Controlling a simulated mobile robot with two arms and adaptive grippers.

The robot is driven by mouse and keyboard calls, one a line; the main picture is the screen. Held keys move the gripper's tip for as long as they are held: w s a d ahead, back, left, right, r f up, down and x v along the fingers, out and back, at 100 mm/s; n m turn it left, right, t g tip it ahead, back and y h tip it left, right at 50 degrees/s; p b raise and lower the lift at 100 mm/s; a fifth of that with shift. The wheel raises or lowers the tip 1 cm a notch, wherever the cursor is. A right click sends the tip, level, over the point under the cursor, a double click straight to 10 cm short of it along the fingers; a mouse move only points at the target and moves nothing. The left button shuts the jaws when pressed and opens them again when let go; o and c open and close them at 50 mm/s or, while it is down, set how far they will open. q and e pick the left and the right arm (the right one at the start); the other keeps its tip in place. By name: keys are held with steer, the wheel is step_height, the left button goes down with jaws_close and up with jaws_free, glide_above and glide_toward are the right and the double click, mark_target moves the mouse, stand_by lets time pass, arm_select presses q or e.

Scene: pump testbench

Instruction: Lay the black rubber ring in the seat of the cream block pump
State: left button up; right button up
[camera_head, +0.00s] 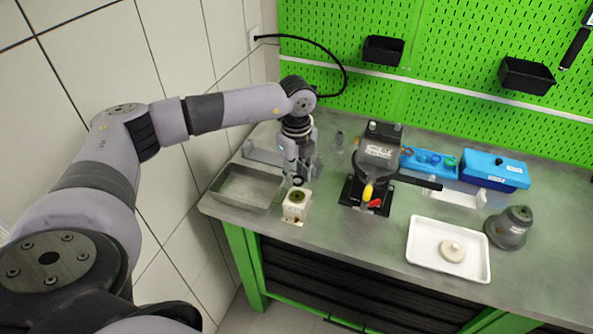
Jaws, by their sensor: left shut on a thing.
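The cream block pump (293,211) stands on the bench near its front left edge, with a round dark greenish seat in its top. My left gripper (294,178) points down just above and behind the pump. It is shut on a small dark thing at its fingertips, which looks like the black rubber ring (298,182). The ring appears to be above the block, apart from the seat, but the exact gap is hard to tell. My right gripper is not in view.
A metal tray (231,193) lies left of the pump. A black machine (377,160) with yellow and red parts stands to the right. Further right are a white tray (422,260) with a cream round part, a grey cone-shaped part (510,230) and a blue box (495,170).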

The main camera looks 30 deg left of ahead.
mark_target(296, 195)
arm_select(q)
steer(key=shift+f+b, duration=1.5)
steer(key=shift+f, duration=0.9)
steer(key=shift+f, duration=0.2)
steer(key=o, duration=0.8)
steer(key=shift+c, duration=0.2)
steer(key=shift+r, duration=0.1)
step_height(296, 195, up, 12)
